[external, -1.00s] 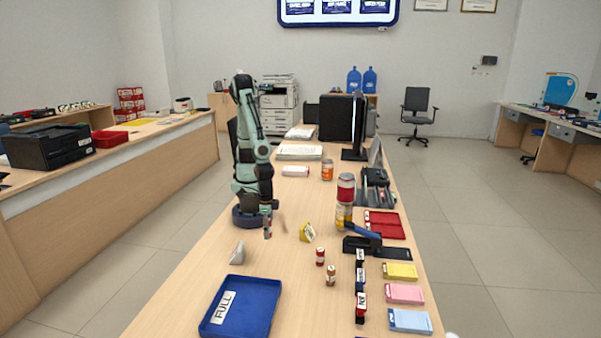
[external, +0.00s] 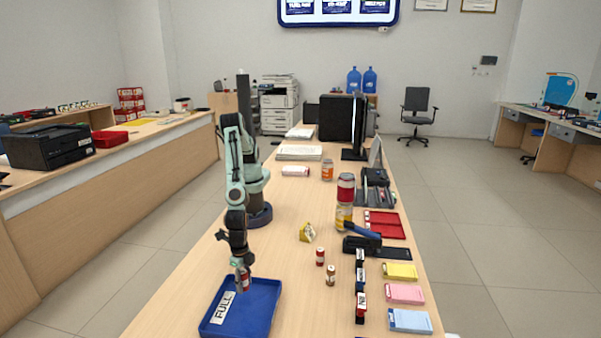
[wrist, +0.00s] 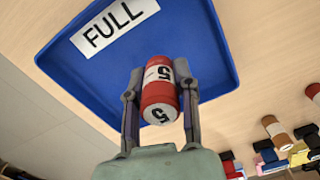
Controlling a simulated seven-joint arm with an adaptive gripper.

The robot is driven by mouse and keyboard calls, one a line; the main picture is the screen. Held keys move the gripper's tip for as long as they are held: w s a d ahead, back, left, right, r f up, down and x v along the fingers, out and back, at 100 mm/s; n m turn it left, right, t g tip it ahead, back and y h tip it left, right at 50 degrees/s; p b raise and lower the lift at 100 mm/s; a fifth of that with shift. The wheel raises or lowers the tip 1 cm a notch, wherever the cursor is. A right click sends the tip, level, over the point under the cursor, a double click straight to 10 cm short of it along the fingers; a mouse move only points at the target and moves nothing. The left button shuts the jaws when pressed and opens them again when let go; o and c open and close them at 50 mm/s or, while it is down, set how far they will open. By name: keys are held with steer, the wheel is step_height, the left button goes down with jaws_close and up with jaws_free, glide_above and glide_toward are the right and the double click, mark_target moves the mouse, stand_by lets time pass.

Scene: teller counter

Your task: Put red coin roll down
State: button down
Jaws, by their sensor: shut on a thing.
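The red coin roll (wrist: 160,88) has a white band marked 5. My gripper (wrist: 160,92) is shut on it, one finger on each side. In the external view my gripper (external: 243,280) holds the red coin roll (external: 246,283) over the far part of the blue tray (external: 262,318). The tray bears a white FULL label (external: 222,306). In the wrist view the blue tray (wrist: 85,85) lies behind the roll. I cannot tell whether the roll touches the tray floor.
Two small coin rolls stand on the counter, a red one (external: 320,256) and a brown one (external: 331,275). Stamps (external: 361,285) and coloured pads (external: 404,293) line the right side.

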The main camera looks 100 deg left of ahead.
mark_target(246, 304)
steer(key=shift+w+d+f, duration=0.1)
steer(key=shift+d+f, duration=0.2)
steer(key=shift+f, duration=0.05)
steer(key=shift+d+f, duration=0.2)
steer(key=shift+f, duration=1.55)
steer(key=shift+w+f, duration=0.1)
steer(key=shift+f, duration=0.1)
steer(key=c, duration=0.8)
jaws_free()
steer(key=shift+c, duration=0.2)
steer(key=shift+r, duration=0.1)
